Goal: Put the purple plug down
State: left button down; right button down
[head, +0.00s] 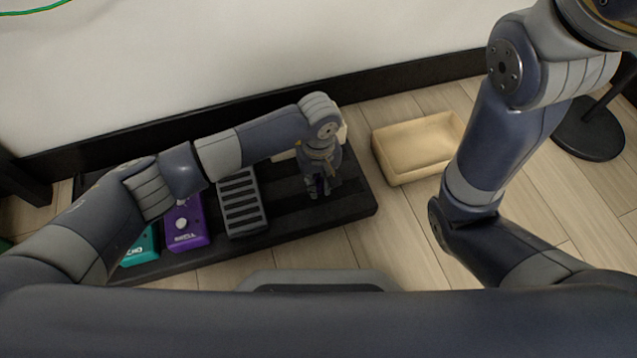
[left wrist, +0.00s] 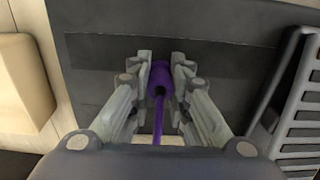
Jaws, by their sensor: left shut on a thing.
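My left gripper (head: 318,190) is over the right part of the black pedalboard (head: 345,205), pointing down. In the left wrist view its fingers (left wrist: 161,88) are shut on the purple plug (left wrist: 160,78), with a thin purple stem or cable running from it toward the wrist. In the head view the plug is mostly hidden by the fingers. Dark board surface lies directly beneath it. I cannot tell whether the plug touches the board. My right arm shows at the right, but its gripper is outside the picture.
A grey ridged pedal (head: 241,203) stands left of the gripper, then a purple pedal (head: 186,222) and a teal pedal (head: 141,247). A cream object (head: 284,155) is partly hidden behind my left arm. An empty-looking tan tray (head: 388,168) sits on the floor right of the board.

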pick_arm(q)
jog(key=shift+f+b, duration=0.5)
jog(key=shift+f, duration=0.1)
jog(key=c, duration=1.5)
grip_release()
